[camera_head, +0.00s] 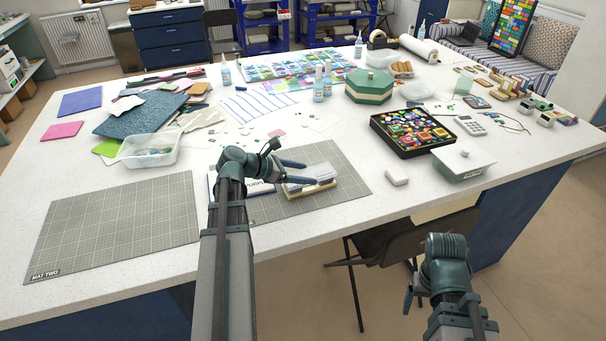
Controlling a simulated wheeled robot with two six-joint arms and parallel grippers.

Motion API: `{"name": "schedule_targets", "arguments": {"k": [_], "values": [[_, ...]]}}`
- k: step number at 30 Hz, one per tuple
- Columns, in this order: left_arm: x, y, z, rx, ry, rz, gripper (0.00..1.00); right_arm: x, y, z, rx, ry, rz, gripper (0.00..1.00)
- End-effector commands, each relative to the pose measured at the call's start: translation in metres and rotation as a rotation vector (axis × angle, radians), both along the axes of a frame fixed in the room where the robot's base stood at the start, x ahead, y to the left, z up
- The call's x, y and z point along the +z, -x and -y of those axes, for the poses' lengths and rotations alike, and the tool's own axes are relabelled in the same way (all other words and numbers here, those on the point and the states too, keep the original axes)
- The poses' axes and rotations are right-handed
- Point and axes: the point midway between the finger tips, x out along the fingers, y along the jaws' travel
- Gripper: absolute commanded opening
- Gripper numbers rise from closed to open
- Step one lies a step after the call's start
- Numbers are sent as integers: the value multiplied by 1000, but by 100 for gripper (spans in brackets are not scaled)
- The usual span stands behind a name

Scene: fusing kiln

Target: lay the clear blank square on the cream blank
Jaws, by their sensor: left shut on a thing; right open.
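My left gripper (309,172) reaches over the right-hand grey cutting mat (345,170), its two dark fingers pointing right. It is shut on a thin pale piece (298,187), probably the clear blank square, though its outline is hard to make out. Right at the fingers is a low tan-edged holder (318,190) with pale pieces in it. I cannot tell which pale piece is the cream blank. My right gripper (413,292) hangs low in front of the table, away from the work. It is open and empty.
A second grey mat (120,225), marked MAT TWO, lies bare at the left. A clear tub (150,150), a black tray of coloured pieces (412,130), a lidded box (463,163) and a small white block (397,175) stand around. A chair (385,245) is below the front edge.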

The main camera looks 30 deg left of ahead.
Motion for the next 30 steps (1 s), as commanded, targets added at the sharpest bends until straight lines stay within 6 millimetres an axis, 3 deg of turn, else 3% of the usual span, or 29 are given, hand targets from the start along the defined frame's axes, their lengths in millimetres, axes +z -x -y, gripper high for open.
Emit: {"name": "schedule_targets", "arguments": {"k": [7,8,12,20,24,30], "values": [[-9,0,0,0,1,1,0,-9,0,0,0,0,0,84],[-9,0,0,0,0,0,79,-9,0,0,0,0,0,84],[-8,0,0,0,0,0,100,-8,0,0,0,0,0,84],[-5,0,0,0,0,0,100,-5,0,0,0,0,0,84],[8,0,0,0,0,0,100,8,0,0,0,0,0,84],[29,32,-23,4,1,-1,100,29,0,0,0,0,0,84]]}}
